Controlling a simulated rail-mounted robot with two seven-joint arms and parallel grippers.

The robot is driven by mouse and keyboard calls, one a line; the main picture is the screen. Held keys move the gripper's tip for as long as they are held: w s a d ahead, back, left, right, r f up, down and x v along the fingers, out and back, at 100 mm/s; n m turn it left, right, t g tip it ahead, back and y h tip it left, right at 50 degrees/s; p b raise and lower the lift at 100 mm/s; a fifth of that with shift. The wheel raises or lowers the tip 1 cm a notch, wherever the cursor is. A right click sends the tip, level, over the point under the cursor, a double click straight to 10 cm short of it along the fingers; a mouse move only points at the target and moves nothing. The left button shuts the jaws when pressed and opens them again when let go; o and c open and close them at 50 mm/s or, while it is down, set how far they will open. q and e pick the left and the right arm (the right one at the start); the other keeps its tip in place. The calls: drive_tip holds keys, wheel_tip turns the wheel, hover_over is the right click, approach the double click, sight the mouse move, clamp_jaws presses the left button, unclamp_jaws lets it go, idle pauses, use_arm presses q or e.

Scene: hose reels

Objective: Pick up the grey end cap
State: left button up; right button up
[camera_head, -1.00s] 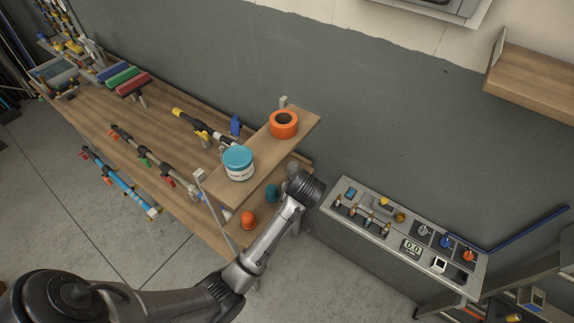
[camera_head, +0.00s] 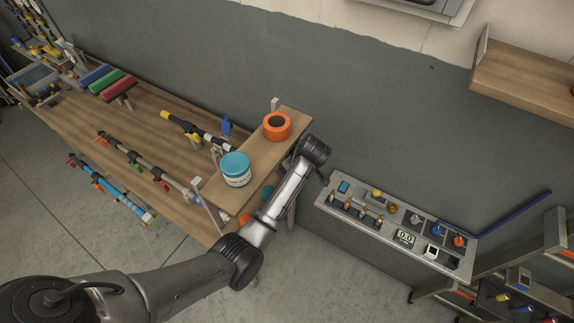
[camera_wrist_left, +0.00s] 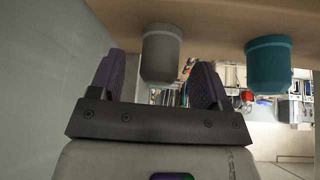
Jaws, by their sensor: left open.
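The grey end cap (camera_wrist_left: 161,54) shows in the left wrist view, at the edge of a wooden board (camera_wrist_left: 215,18). My left gripper (camera_wrist_left: 157,68) is open, with one dark finger to each side of the cap in that view. Whether the fingers touch the cap or stand a little short of it I cannot tell. In the head view my left arm reaches to the right end of the small shelf; its gripper and the grey cap are hidden there. My right gripper is in neither view.
A teal cap (camera_wrist_left: 268,64) stands right of the grey one in the wrist view. On the upper shelf (camera_head: 258,146) are a teal-lidded jar (camera_head: 236,170) and an orange ring (camera_head: 277,126). A grey control panel (camera_head: 395,228) lies to the right.

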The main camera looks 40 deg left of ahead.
use_arm(q)
drive_tip(key=shift+x, duration=1.15)
drive_tip(key=c, duration=1)
